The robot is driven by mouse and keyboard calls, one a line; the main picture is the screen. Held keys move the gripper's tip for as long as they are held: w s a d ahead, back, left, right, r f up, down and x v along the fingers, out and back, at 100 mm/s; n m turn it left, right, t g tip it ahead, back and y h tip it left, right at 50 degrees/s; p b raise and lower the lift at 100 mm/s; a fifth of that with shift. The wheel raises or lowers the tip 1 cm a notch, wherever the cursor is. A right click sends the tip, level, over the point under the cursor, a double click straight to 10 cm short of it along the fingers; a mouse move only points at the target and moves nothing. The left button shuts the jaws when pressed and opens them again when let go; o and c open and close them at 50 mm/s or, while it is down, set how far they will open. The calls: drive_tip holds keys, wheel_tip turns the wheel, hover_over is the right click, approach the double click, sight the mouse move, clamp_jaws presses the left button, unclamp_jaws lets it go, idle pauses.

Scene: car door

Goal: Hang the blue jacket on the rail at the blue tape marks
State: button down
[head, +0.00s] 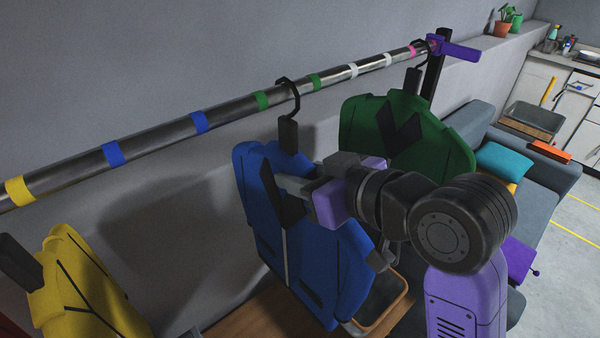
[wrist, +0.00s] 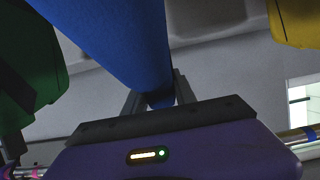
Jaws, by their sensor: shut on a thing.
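The blue jacket (head: 305,245) hangs upright from a black hanger whose hook (head: 290,95) overlaps the rail (head: 345,75) between the two green tape marks; I cannot tell whether the hook rests on the rail or is in front of it. The two blue tape marks (head: 199,122) (head: 113,153) are further left along the rail, with no hook over them. My gripper (head: 280,184) is shut on the blue jacket just below its collar. In the wrist view the jacket (wrist: 115,40) runs down between my fingers (wrist: 160,98); the hanger is not visible there.
A green jacket (head: 375,130) hangs to the right, close behind my wrist. A yellow jacket (head: 75,285) is at the lower left. Green tape (head: 262,100) and yellow tape (head: 20,191) flank the blue marks. A wooden bench (head: 262,315) and a sofa (head: 470,130) stand below.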

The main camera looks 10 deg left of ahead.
drive_tip(key=shift+r+p, duration=0.3)
drive_tip(key=shift+r, duration=0.1)
drive_tip(key=shift+f, duration=0.15)
drive_tip(key=shift+f, duration=0.2)
drive_tip(key=c, duration=0.9)
unclamp_jaws()
drive_tip(key=shift+f, duration=0.1)
